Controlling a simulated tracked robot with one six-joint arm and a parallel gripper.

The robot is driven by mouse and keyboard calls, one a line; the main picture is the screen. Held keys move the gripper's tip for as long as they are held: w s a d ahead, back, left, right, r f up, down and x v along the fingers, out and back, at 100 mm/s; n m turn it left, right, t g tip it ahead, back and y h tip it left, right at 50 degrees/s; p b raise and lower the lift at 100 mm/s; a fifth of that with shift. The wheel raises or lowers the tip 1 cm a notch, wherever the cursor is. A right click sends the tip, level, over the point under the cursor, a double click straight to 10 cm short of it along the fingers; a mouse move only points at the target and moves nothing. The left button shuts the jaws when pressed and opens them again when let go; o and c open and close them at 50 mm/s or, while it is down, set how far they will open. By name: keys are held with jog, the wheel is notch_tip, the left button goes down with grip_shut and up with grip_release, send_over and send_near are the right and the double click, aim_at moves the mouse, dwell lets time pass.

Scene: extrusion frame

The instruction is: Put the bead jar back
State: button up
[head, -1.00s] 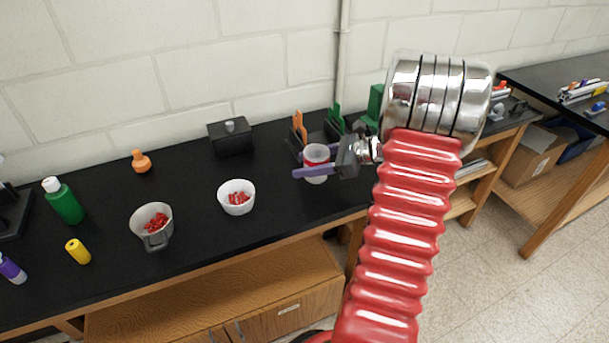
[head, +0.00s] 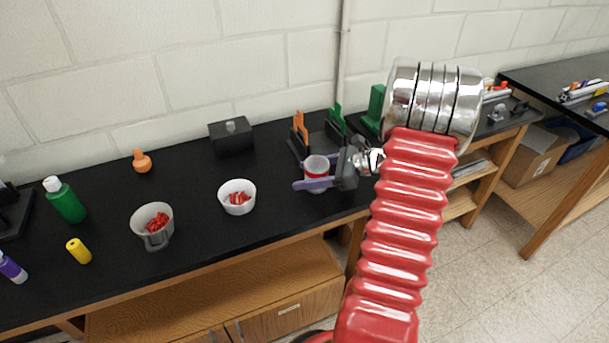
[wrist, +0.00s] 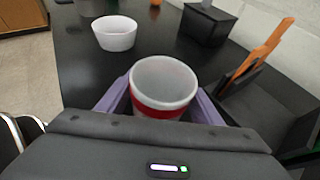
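The bead jar (head: 316,171) is a pale, open-topped jar with a red band, near the front edge of the black bench. It shows close up and upright in the wrist view (wrist: 163,80). The part of its inside that shows there looks pale and empty. My gripper (head: 316,176) is shut on it, with a purple finger on each side; the fingers also show in the wrist view (wrist: 160,101). The jar's base is partly hidden, and I cannot tell whether it touches the bench.
A white bowl (head: 237,206) and a grey cup (head: 138,225), both with red pieces, stand left. A black box (head: 231,148) stands behind. A dark organizer (head: 317,147) with orange and green uprights is close behind the jar. Bare bench lies between bowl and jar.

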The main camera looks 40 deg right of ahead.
jog(key=shift+o, duration=1)
jog(key=shift+r, duration=0.1)
jog(key=shift+s+d+r, duration=0.1)
jog(key=v, duration=1.1)
jog(key=shift+s+d+r, duration=0.15)
jog(key=shift+s, duration=0.15)
jog(key=shift+s, duration=0.1)
